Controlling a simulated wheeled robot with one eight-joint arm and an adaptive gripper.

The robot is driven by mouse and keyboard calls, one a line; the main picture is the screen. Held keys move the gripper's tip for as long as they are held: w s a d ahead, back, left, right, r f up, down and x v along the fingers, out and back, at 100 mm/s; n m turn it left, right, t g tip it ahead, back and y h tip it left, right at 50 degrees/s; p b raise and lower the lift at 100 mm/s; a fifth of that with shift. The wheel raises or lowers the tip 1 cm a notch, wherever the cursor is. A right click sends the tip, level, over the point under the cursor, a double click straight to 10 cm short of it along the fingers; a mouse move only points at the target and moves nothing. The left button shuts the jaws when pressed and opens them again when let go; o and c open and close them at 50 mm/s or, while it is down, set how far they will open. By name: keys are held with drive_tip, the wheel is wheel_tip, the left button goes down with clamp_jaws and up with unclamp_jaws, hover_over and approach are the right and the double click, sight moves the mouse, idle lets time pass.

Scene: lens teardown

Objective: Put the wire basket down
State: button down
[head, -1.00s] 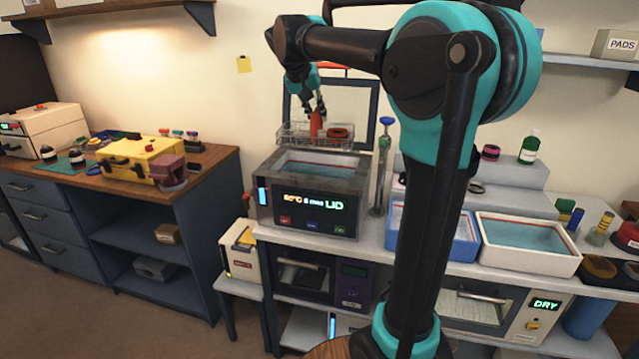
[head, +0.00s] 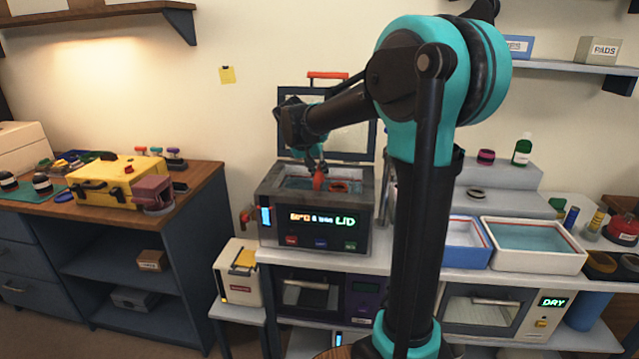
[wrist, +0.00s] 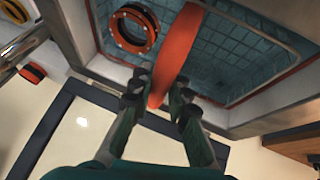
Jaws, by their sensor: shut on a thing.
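The wire basket (wrist: 215,62) is down inside the open ultrasonic-type tank (head: 315,232), below its rim, with blue liquid around it. My gripper (head: 317,165) is over the tank and shut on the basket's orange handle (head: 319,180); the handle also shows between the fingers in the wrist view (wrist: 172,58). An orange-and-black ring (wrist: 134,28) lies in the basket beside the handle. Whether the basket touches the tank floor cannot be told.
The tank's lid (head: 325,130) stands open behind it. A blue tray (head: 463,243) and a white tray (head: 530,245) of liquid are on the bench to the right. A stepped grey shelf (head: 500,180) stands behind them.

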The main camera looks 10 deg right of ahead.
sight(323, 190)
drive_tip(key=shift+f, duration=1.95)
drive_tip(key=c, duration=1.5)
unclamp_jaws()
drive_tip(key=shift+f, duration=0.1)
drive_tip(key=shift+o, duration=0.2)
drive_tip(key=v, duration=1.2)
drive_tip(key=shift+s+d, duration=0.1)
